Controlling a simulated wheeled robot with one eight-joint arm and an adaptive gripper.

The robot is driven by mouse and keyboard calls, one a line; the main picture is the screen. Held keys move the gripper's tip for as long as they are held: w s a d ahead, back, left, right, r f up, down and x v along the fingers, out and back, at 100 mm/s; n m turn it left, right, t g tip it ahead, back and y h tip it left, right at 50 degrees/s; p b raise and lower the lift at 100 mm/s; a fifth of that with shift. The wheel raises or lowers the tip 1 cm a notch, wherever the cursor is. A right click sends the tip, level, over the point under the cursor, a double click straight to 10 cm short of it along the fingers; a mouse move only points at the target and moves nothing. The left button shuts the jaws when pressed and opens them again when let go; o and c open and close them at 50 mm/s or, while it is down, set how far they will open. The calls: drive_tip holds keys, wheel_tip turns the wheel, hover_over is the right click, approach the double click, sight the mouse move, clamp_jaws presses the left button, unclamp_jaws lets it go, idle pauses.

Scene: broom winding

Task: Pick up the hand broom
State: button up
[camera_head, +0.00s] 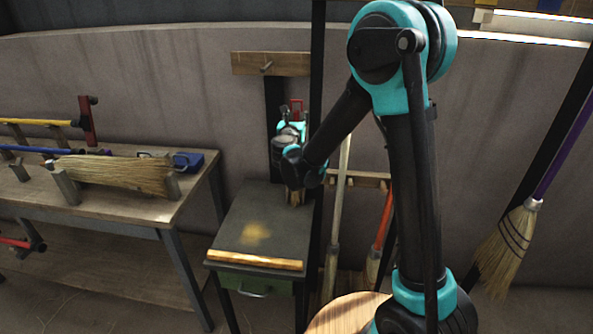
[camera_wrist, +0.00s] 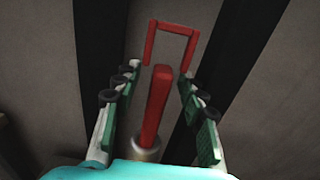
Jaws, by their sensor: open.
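The hand broom (camera_wrist: 155,100) shows in the wrist view as a red handle with a pale metal collar at its lower end. The handle lies between the two fingers of my gripper (camera_wrist: 158,82), which is open, with gaps visible on both sides. In the head view my gripper (camera_head: 291,145) is over the back of the dark cabinet. Straw bristles (camera_head: 295,198) show just below it at the cabinet top, apparently the broom's. The rest of the broom is hidden by my gripper and wrist there.
A red bracket (camera_wrist: 174,42) stands just beyond the handle. The green cabinet (camera_head: 222,232) has a wooden front strip (camera_head: 255,260). A workbench (camera_head: 150,215) with a straw bundle (camera_head: 115,173) is at left. Long brooms hang at right, including a purple-handled one (camera_head: 510,240).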

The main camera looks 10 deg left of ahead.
clamp_jaws()
drive_tip(key=shift+r, duration=0.1)
idle(0.4)
